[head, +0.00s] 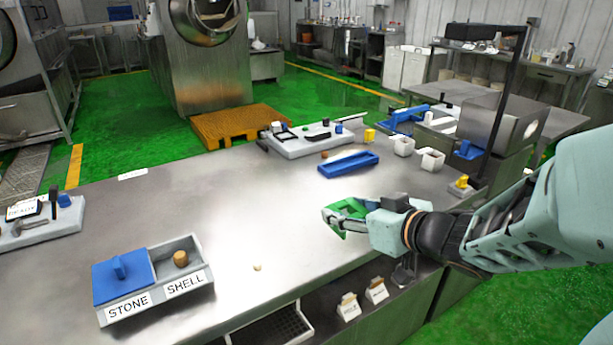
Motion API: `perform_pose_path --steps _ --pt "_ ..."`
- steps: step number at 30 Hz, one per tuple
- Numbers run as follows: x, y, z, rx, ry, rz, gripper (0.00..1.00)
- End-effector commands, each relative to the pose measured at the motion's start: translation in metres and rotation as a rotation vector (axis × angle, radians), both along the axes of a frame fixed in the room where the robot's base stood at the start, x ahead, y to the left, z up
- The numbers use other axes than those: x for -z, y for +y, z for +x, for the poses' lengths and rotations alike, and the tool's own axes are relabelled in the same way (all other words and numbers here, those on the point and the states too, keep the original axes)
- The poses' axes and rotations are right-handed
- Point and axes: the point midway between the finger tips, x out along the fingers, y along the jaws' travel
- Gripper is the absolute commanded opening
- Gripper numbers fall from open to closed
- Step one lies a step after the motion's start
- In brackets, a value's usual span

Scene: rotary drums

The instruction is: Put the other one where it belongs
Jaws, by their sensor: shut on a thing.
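A two-part box (158,310) stands at the front left of the steel table. Its STONE part is covered by a blue lid (121,275). Its SHELL part is open, and a brown, cork-like piece (180,258) sits in it. A small beige piece (257,267) lies on the table right of the box. My gripper (335,220) is over the table's right part, well right of that piece. It is shut on a green thing (350,208), partly hidden by the fingers; its full shape is unclear.
A blue tray (348,164) lies behind my gripper, with a small brown piece (325,154) near it. White cups (432,160) and a dark upright frame (500,100) stand to the right. A grey tool board (300,140) is at the far edge. The table's middle is mostly clear.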

Motion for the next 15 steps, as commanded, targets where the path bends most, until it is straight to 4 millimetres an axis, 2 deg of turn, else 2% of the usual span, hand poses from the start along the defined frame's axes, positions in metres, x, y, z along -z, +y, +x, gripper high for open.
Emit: perform_pose_path --steps 5,13,15 --pt "0.017 0.020 0.019 -0.006 0.001 0.001 0.24" --pt "0.049 0.067 0.067 -0.006 0.001 0.002 0.24" --pt "0.066 0.074 0.074 -0.003 0.004 0.002 0.24"
